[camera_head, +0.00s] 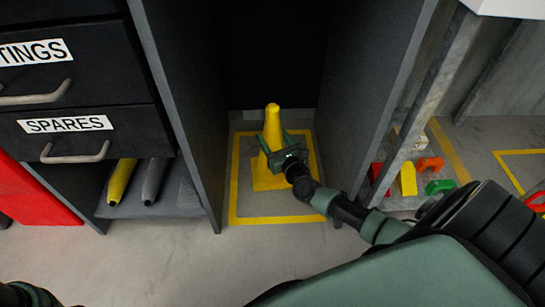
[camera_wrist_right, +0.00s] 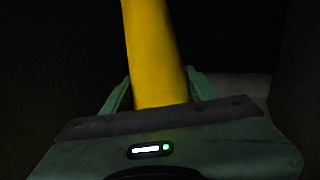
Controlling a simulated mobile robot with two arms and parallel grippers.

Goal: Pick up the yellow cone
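The yellow cone (camera_head: 272,126) stands upright on its square base, on the floor of a dark bay between two grey panels. A yellow floor marking (camera_head: 234,190) frames it. My right gripper (camera_head: 280,143) is at the cone's upper body, with a finger on each side of it. In the right wrist view, the cone (camera_wrist_right: 155,55) rises between the two fingers of my right gripper (camera_wrist_right: 158,88). Whether both fingers press on it cannot be told. The cone's base is hidden in that view. Only a bit of my left arm shows at the lower left of the head view.
Grey panels stand close on both sides of the bay. Left is a black drawer unit (camera_head: 110,90), with a yellow and a grey item on its low shelf (camera_head: 178,207). Right, several coloured blocks lie by a metal post (camera_head: 428,95). The front floor is clear.

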